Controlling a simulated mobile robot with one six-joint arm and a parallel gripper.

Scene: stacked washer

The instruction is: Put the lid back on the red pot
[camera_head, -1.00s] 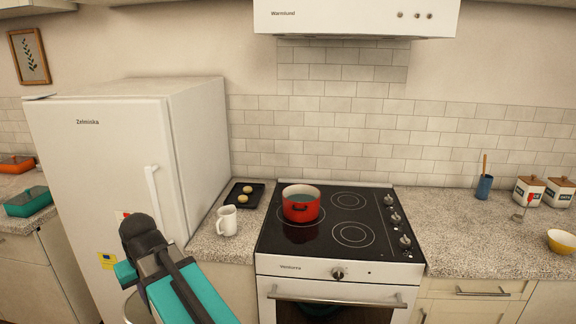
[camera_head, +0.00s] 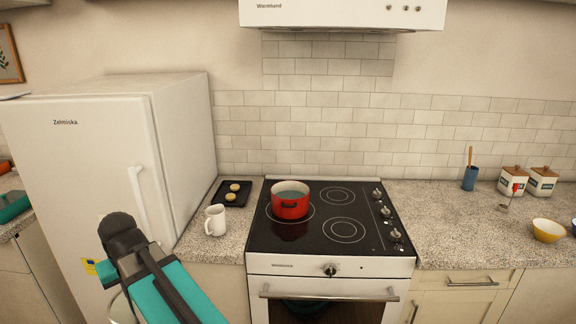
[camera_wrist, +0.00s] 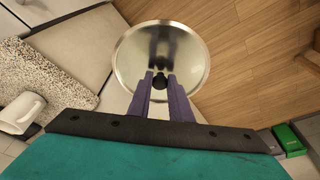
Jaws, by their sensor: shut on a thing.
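The red pot (camera_head: 290,206) stands without a lid on the back left burner of the black cooktop (camera_head: 270,236), its pale inside showing. My gripper (camera_wrist: 160,82) is shut on the dark knob of a round, shiny metal lid (camera_wrist: 183,45) in the wrist view. The lid is held over the floor, in front of the counter. In the head view only a sliver of the lid (camera_head: 121,308) shows at the lower left, beside my arm, which hides the rest. The lid is well apart from the pot, to its lower left.
A white mug (camera_head: 215,220) and a black tray (camera_head: 232,194) with two round items stand left of the cooktop. A white fridge (camera_head: 95,165) is further left. The range hood (camera_head: 345,14) hangs above.

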